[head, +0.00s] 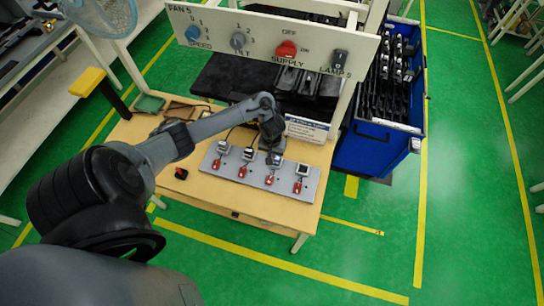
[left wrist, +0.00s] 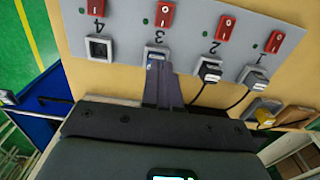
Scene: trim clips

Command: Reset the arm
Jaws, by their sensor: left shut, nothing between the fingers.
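My left arm reaches in from the left in the head view and bends down over the grey socket board (head: 256,183) on the wooden table. My left gripper (head: 272,158) is over the board's back edge, partly hidden by its own wrist. In the left wrist view its two dark fingers (left wrist: 163,90) are together and empty, with tips close in front of the socket (left wrist: 155,55) marked 3. I cannot tell whether they touch it. The socket marked 4 (left wrist: 99,48) looks empty. Black plugs with cords sit at sockets 2 (left wrist: 210,73) and 1 (left wrist: 255,79). My right gripper is not in view.
A white control panel (head: 262,45) with knobs stands above the table's back. Red switches (left wrist: 228,25) line the board. A blue bin (head: 370,150) with black parts stands at the right of the table (head: 150,120). Green floor is clear in front.

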